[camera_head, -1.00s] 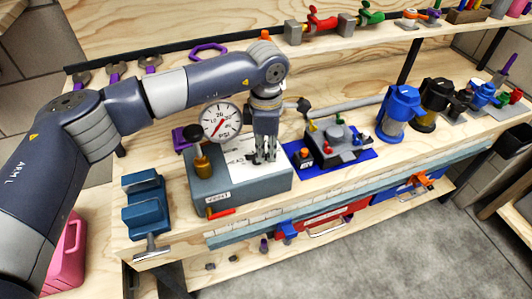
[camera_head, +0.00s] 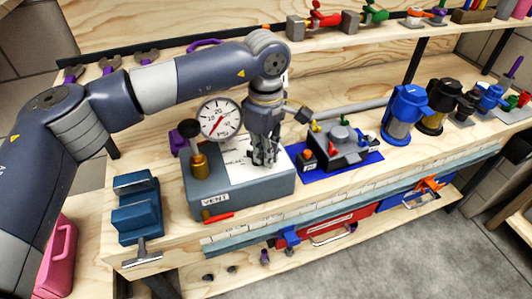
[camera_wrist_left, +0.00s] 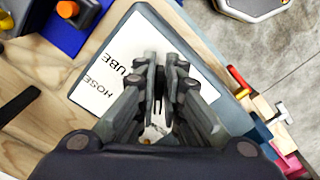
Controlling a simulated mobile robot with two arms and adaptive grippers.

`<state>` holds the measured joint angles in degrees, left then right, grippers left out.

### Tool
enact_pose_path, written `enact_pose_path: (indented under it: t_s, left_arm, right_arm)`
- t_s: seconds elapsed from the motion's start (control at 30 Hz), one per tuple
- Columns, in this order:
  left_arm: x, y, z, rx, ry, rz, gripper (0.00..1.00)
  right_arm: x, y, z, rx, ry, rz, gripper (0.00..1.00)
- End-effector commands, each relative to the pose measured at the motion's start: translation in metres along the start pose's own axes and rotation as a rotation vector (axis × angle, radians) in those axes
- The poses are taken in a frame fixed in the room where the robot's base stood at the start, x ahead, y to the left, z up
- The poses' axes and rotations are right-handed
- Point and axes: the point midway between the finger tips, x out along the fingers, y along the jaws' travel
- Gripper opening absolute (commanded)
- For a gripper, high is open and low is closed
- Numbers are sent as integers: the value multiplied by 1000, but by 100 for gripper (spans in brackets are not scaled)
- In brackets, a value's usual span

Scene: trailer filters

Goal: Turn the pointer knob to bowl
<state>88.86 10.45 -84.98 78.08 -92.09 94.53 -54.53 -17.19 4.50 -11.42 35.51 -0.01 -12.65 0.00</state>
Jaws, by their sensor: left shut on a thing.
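A grey-blue test box (camera_head: 225,200) stands on the bench with a white label plate on top (camera_head: 232,161). In the left wrist view the plate (camera_wrist_left: 105,85) carries printed words, of which HOSE and TUBE can be read. My left gripper (camera_head: 263,158) points down over the plate, and it also shows in the left wrist view (camera_wrist_left: 162,75). Its fingers are closed on the pointer knob, which they almost wholly hide. Which word the pointer faces cannot be told. My right gripper is not in view.
A round pressure gauge (camera_head: 220,118) and a brass valve with a black knob (camera_head: 199,165) stand beside the plate. A red lever (camera_head: 218,217) sits at the box's front. A blue vise (camera_head: 137,205) is left; a fixture on a blue mat (camera_head: 375,158) is right.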

Motion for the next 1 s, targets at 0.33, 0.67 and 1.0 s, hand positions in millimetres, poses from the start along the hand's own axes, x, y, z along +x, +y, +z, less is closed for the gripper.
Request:
enact_pose_path:
  t_s: [0.33,0.67,1.0]
  left_arm:
    - [-2,1,0,0,-2,5,13]
    - [-1,0,0,0,-1,2,28]
    - [-35,1,0,-1,0,6,28]
  right_arm:
    - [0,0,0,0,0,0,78]
    - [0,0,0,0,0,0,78]
    - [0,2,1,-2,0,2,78]
